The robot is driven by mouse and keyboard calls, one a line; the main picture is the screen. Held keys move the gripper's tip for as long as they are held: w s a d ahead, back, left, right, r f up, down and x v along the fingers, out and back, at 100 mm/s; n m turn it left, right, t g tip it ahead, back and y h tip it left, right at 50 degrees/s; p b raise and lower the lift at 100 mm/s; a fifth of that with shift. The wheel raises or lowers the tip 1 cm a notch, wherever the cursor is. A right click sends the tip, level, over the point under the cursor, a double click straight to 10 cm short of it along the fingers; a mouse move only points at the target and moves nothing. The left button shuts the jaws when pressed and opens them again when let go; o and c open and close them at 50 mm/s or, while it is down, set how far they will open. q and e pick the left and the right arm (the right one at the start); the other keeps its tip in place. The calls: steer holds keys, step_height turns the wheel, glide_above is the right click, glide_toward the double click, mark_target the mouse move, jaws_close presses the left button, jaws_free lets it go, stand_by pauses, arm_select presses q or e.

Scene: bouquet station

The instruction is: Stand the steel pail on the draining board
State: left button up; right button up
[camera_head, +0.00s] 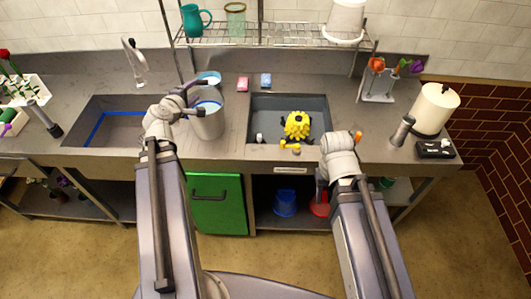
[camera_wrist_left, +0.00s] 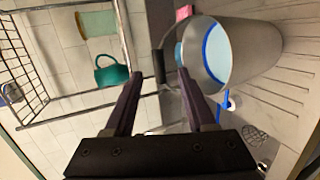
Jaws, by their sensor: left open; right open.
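The steel pail (camera_head: 209,122) stands upright on the grey counter between the two sinks, open at the top with a blue ring inside. In the left wrist view the pail (camera_wrist_left: 250,52) is at the upper right, beside the grooved draining board (camera_wrist_left: 292,75). My left gripper (camera_head: 187,101) is open at the left side of the pail's rim. In its wrist view the fingers (camera_wrist_left: 158,78) are apart, with the dark grip of the pail's handle (camera_wrist_left: 159,66) showing between their tips. My right gripper (camera_head: 350,137) is in front of the right sink, away from the pail; its fingers are hard to make out.
The left sink (camera_head: 110,128) has a blue strip; the right sink (camera_head: 262,104) holds a yellow knobbly thing (camera_head: 297,125). A wire rack (camera_head: 275,40) above carries a teal jug (camera_head: 194,20), a glass and a white bucket. A paper roll (camera_head: 436,108) stands at right.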

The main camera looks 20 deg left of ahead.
arm_select(q)
steer(key=s+d+f+m+g+h, duration=0.1)
steer(key=d+f+m+g+h, duration=0.4)
steer(key=d, duration=0.7)
steer(key=s+d+f+m+g, duration=0.1)
steer(key=d+f+m, duration=0.4)
steer(key=d, duration=0.7)
steer(key=s+d+f+m+g+y, duration=0.2)
steer(key=s+d+m+g, duration=0.2)
steer(key=s+d+m, duration=0.2)
steer(key=s+d+f+m+g+y, duration=0.2)
steer(key=s+d+m+g+y, duration=0.1)
steer(key=s+m, duration=0.4)
steer(key=s+d+g, duration=0.1)
steer(key=s+d, duration=0.1)
steer(key=shift+s+d, duration=0.35)
steer(key=shift+s, duration=0.05)
steer(key=shift+f, duration=0.1)
steer(key=shift+f+b, duration=0.55)
